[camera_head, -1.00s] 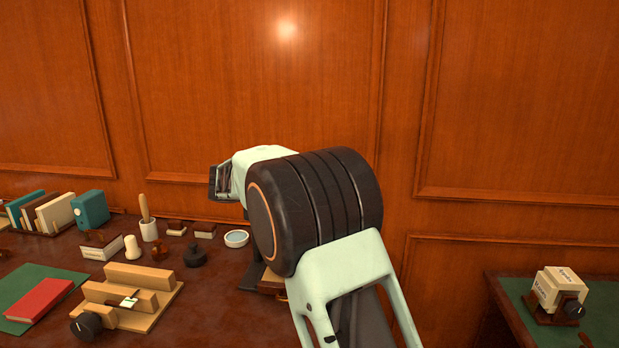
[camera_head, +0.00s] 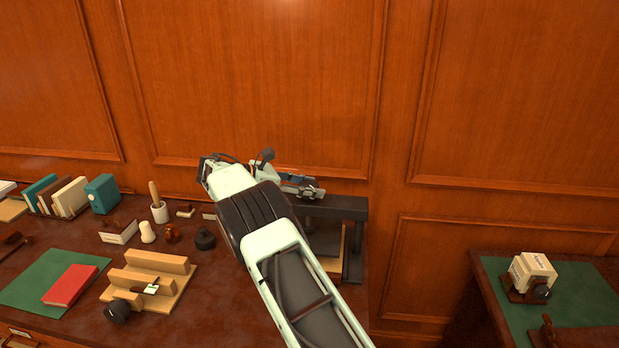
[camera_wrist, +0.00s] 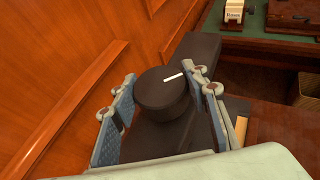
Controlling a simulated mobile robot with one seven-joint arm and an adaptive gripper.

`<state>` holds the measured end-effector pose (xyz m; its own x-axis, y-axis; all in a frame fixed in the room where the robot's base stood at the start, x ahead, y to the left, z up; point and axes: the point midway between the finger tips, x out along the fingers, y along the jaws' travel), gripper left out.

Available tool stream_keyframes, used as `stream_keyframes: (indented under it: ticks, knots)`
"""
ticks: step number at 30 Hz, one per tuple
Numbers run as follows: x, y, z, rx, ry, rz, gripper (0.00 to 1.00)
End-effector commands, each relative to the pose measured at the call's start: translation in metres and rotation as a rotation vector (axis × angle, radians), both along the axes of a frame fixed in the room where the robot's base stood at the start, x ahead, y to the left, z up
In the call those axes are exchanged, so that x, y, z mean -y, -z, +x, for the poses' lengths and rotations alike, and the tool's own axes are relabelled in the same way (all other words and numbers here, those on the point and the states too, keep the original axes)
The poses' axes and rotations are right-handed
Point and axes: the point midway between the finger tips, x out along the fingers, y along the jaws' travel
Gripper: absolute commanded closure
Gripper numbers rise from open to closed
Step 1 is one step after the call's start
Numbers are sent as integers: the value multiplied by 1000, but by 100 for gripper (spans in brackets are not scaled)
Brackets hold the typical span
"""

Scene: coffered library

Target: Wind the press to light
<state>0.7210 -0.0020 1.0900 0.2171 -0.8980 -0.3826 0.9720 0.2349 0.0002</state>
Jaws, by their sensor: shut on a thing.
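The press has a dark frame (camera_head: 345,205) and stands at the right end of the desk, near the wall. Its top beam also shows in the wrist view (camera_wrist: 192,55). A round black knob (camera_wrist: 160,97) with a white pointer line sits on top of the beam. The line points to the upper right in the wrist view. My gripper (camera_wrist: 163,78) is shut on the knob, with one blue-padded finger on each side. In the head view my gripper (camera_head: 300,187) is above the press, and the knob cannot be made out there.
A wooden block stand with a black knob (camera_head: 118,311), a red book (camera_head: 70,285) and small desk tools lie to the left. Books (camera_head: 68,197) stand at the back. A separate green-topped table (camera_head: 580,300) at right holds a cream block (camera_head: 533,271). The panelled wall is close behind.

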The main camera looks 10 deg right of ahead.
Motion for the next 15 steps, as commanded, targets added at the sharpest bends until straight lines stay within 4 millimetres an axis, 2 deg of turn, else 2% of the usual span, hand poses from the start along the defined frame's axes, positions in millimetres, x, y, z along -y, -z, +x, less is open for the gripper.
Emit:
stream_keyframes:
  ticks: [15]
  knots:
    - [1,0,0,-1,67,0,83]
